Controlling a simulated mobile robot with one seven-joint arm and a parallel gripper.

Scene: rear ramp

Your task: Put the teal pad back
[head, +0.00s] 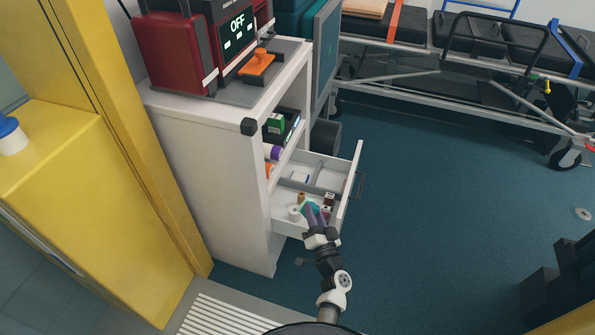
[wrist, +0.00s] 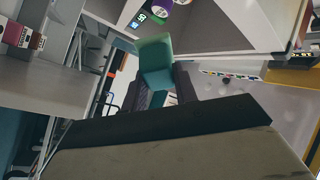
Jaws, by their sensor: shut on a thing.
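The teal pad (wrist: 155,62) is a small teal block in the wrist view. It stands out from between the dark fingers of my gripper (wrist: 160,92), which is shut on it. In the head view my gripper (head: 316,213) is over the near end of an open white drawer (head: 346,205). Only a small bit of teal shows between its purple-looking fingers there. I cannot tell whether the pad touches the drawer floor. My gripper hides part of the drawer's near compartment.
Small bottles and a white roll (head: 295,212) lie in the drawer near my gripper. The white cabinet (head: 215,165) has a shelf with boxes above the drawer.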

